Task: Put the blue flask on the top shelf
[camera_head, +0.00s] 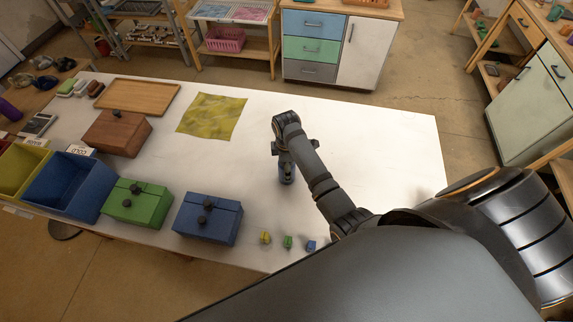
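A small dark blue-grey object, seemingly the blue flask (287,175), is upright on the white table, right under my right gripper (286,158). The arm comes in from the lower right and the gripper points down at the flask's top. The gripper and wrist hide the upper part of the flask. I cannot tell whether the fingers are closed on it. My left gripper is not in view. Which shelf is the top shelf is unclear; a wooden shelf unit (262,48) stands behind the table, with trays on top and a pink basket below.
A yellow cloth (211,116), wooden tray (136,96), brown box (116,133), green box (137,205) and blue box (207,219) lie left of the flask. Small blocks (287,241) sit near the front edge. The table right of my arm is clear.

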